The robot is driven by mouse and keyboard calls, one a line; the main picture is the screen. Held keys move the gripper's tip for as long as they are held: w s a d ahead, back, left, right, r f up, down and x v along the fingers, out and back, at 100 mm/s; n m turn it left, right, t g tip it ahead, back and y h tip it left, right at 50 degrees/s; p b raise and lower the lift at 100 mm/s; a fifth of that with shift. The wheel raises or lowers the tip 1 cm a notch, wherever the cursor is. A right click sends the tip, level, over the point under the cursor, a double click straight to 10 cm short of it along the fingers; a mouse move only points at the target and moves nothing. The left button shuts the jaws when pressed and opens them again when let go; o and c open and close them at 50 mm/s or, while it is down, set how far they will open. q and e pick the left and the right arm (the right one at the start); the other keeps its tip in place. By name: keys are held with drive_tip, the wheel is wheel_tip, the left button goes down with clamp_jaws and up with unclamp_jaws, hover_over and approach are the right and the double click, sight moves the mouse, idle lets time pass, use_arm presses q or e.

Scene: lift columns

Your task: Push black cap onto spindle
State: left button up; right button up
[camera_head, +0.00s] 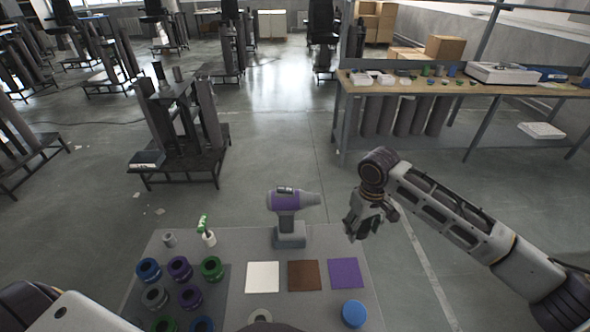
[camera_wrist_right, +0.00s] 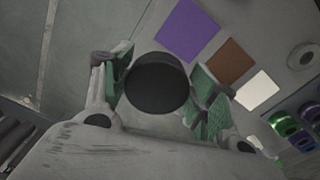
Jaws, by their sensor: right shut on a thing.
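My right gripper (camera_head: 368,226) is above the right part of the grey table (camera_head: 350,250), past the purple square. In the right wrist view, the right gripper (camera_wrist_right: 160,88) has its green-padded fingers on either side of a round black cap (camera_wrist_right: 157,85) and is shut on it. The cap is dark and hard to make out in the head view. I cannot tell for sure which thing is the spindle; a lift column stand (camera_head: 180,115) with upright cylinders on top stands on the floor beyond the table. My left gripper is not in view; only part of my left arm shows.
The table holds white (camera_head: 262,277), brown (camera_head: 304,275) and purple (camera_head: 345,273) squares, a purple-grey power tool (camera_head: 290,202), several coloured rings (camera_head: 180,268) and a blue round lid (camera_head: 354,313). A long workbench (camera_head: 450,88) stands at the back right. Open floor lies between.

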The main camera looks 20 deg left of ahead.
drive_tip(key=w+d+f+m, duration=0.2)
drive_tip(key=d+f+m, duration=0.1)
drive_tip(key=d, duration=0.3)
drive_tip(key=w+d+f+m, duration=0.3)
drive_tip(key=d, duration=0.3)
drive_tip(key=s+d+f+m, duration=0.1)
drive_tip(key=s+d+f, duration=0.3)
drive_tip(key=s+f, duration=0.2)
drive_tip(key=s+d+f+m, duration=0.1)
drive_tip(key=s+d+f, duration=0.3)
drive_tip(key=s+f, duration=0.3)
drive_tip(key=shift+s+d+f, duration=0.15)
drive_tip(key=shift+d+f, duration=0.15)
drive_tip(key=shift+f, duration=1.2)
